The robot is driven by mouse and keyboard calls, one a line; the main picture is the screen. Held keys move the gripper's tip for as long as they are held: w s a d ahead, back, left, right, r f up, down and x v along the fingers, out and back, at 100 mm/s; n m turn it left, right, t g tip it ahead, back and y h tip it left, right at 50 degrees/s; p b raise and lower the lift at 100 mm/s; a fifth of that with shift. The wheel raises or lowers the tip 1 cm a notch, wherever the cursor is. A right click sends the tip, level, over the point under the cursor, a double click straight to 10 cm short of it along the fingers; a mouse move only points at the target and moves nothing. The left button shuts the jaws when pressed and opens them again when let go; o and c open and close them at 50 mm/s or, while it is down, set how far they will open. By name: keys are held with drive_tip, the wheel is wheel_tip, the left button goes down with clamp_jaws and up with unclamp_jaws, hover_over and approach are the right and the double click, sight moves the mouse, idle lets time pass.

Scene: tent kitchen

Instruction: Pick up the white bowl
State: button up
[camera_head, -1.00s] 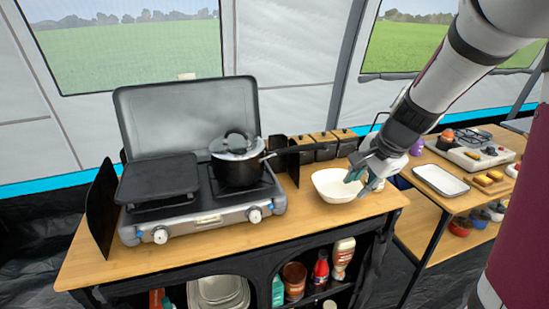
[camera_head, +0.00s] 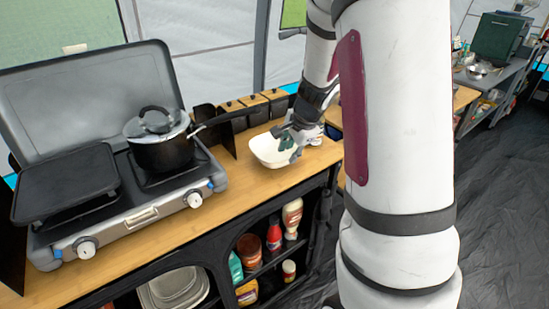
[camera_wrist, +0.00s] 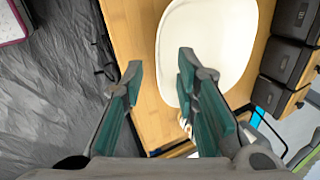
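The white bowl (camera_head: 264,152) stands upright on the wooden counter, right of the stove. It looks empty apart from the finger reaching over it. My gripper (camera_head: 288,146) is at the bowl's right side. In the wrist view the bowl (camera_wrist: 222,40) fills the upper middle. My gripper (camera_wrist: 160,64) is open there, with green finger pads. One finger is over the bowl's inside and the other is outside its rim, over the counter. The rim lies between the fingertips. I cannot tell whether either finger touches the bowl.
A stove (camera_head: 135,212) with a lidded black pot (camera_head: 162,152) stands left of the bowl. The pot's handle points toward several dark canisters (camera_head: 256,115) behind the bowl. The wooden counter (camera_head: 235,195) is clear in front. Bottles stand on the shelf below.

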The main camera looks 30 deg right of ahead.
sight(285, 160)
drive_tip(key=x, duration=0.3)
drive_tip(key=b+x, duration=0.1)
drive_tip(key=x, duration=0.1)
drive_tip(key=shift+a+f, duration=0.1)
drive_tip(key=shift+a, duration=0.2)
clamp_jaws()
